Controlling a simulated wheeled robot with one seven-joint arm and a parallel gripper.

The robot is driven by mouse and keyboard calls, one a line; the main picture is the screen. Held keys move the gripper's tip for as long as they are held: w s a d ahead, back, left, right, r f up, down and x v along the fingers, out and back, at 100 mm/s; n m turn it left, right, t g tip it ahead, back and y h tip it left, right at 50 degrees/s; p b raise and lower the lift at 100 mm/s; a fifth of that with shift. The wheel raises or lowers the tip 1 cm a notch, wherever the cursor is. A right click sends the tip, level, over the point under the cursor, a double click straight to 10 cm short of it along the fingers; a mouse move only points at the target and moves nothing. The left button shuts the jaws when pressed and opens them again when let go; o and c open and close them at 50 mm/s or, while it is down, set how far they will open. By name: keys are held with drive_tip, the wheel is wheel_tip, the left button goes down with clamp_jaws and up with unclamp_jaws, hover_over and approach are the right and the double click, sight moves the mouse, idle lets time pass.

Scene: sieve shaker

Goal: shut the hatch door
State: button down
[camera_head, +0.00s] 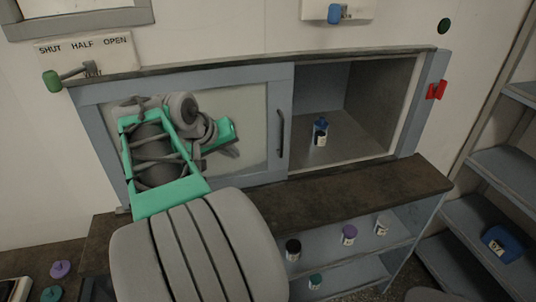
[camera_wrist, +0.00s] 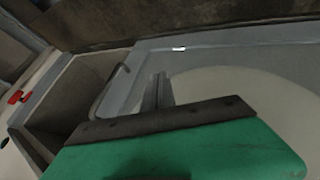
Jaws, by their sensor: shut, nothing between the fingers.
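The hatch door (camera_head: 247,110) is a pale sliding panel in a blue-grey frame. It covers the left part of the wall hatch, and the right part (camera_head: 345,95) is open. Its dark upright bar handle (camera_head: 281,133) is on the door's right side; it also shows in the wrist view (camera_wrist: 108,92). My gripper (camera_head: 228,151) is shut and empty in front of the door panel, left of the handle. In the wrist view its fingers (camera_wrist: 159,90) are together near the handle. I cannot tell whether they touch the door. My arm hides the door's lower left.
A blue-capped bottle (camera_head: 320,132) stands inside the open part. A red catch (camera_head: 436,90) is on the right frame. A green-knobbed lever (camera_head: 55,80) is under a SHUT HALF OPEN label. A dark ledge (camera_head: 400,184) runs below, with bottles on shelves beneath.

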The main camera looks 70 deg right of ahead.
drive_tip(key=s+d+f+p, duration=0.2)
drive_tip(key=s+d+f, duration=0.4)
drive_tip(key=d, duration=0.4)
drive_tip(key=shift+s+d+m+g, duration=0.15)
drive_tip(key=shift+s+m+g, duration=0.25)
drive_tip(key=shift+f, duration=0.1)
